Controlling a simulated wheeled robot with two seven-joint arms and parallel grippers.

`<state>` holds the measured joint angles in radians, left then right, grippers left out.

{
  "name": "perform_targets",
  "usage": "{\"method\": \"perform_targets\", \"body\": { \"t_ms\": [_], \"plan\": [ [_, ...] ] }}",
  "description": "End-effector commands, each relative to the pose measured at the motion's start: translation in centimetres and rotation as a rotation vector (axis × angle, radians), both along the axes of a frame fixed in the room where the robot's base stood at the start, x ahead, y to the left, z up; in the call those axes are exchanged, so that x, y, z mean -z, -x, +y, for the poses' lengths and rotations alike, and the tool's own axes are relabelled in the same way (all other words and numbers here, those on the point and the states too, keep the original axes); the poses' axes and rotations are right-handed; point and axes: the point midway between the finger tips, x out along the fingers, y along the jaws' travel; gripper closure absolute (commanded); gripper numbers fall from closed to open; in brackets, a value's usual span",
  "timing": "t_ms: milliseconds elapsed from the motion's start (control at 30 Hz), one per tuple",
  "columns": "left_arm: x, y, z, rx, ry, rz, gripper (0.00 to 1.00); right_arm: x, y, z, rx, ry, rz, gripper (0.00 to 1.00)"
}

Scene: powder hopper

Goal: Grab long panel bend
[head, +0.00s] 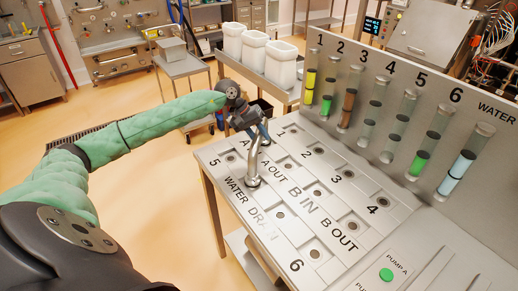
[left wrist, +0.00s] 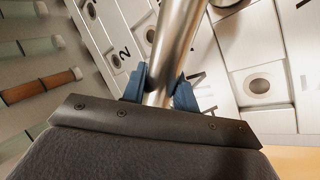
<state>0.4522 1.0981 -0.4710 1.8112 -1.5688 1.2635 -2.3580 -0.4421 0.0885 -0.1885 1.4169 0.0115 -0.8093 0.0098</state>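The long panel bend is a shiny metal pipe (head: 254,163) on the white port panel (head: 330,215), near the A OUT and WATER labels. Its near end meets the panel at a round collar; its far end is hidden behind my gripper. My left gripper (head: 262,133) is at the upper, far part of the bend. In the left wrist view, the blue fingers (left wrist: 160,95) lie against both sides of the bend (left wrist: 178,45), with no clear gap. My right gripper is not in view.
Several filled tubes (head: 348,98) stand along the upright numbered board behind the panel. A green PUMP A button (head: 386,274) is at the front right. White bins (head: 255,50) and a cart (head: 183,65) stand behind. Open floor lies left of the panel.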

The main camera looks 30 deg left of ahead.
Motion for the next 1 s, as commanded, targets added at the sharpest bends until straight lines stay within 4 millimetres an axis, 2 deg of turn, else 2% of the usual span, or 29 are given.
{"method": "perform_targets", "body": {
  "t_ms": [33,67,1000],
  "plan": [
    [0.02,0.01,0.02,0.000,0.000,0.000,0.95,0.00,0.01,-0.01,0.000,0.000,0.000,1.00],
    [0.04,0.01,0.02,0.000,0.000,0.000,1.00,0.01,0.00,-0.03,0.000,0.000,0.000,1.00],
    [0.06,0.03,0.02,0.000,0.000,0.002,1.00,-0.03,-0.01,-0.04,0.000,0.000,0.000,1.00]
  ]
}}
